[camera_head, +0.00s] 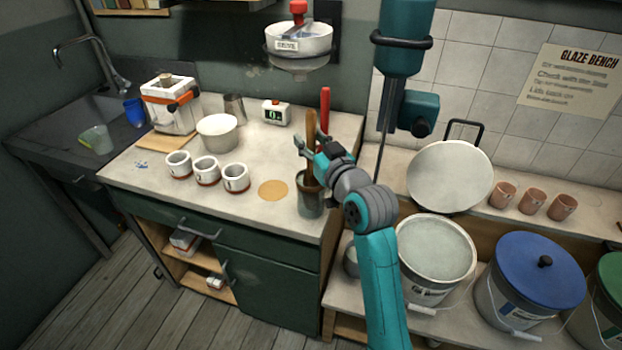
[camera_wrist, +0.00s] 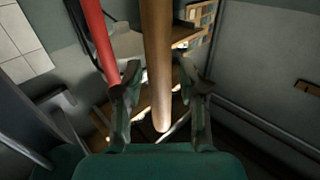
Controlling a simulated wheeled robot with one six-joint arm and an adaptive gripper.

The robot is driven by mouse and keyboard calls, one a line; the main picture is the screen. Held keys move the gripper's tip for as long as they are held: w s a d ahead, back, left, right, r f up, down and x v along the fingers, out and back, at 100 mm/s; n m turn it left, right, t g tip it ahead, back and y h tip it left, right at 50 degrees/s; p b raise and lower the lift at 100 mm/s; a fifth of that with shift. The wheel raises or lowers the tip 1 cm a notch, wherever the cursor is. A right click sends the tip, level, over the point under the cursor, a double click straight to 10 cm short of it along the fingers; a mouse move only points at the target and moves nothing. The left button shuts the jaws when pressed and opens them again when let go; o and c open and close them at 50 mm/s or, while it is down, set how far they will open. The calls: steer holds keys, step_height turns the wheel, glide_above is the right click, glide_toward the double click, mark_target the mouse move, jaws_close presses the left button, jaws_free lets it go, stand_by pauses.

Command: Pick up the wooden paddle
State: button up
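The wooden paddle (camera_head: 311,128) stands nearly upright in a dark grey pot (camera_head: 309,206) at the counter's right end; its lower end is hidden in the pot. In the wrist view its brown wooden shaft (camera_wrist: 157,60) runs between my fingers. My gripper (camera_head: 309,155) is at the paddle's upper part, above the pot's rim. In the wrist view my gripper (camera_wrist: 162,92) is open, with a visible gap between the shaft and each finger.
A red-handled tool (camera_head: 324,108) stands close beside the paddle; in the wrist view it (camera_wrist: 97,42) passes near the left finger. White cups (camera_head: 206,169), a bowl (camera_head: 217,131) and a small timer (camera_head: 276,112) stand left on the counter. Glaze buckets (camera_head: 537,269) are right.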

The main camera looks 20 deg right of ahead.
jaws_close()
steer(key=shift+r, duration=0.1)
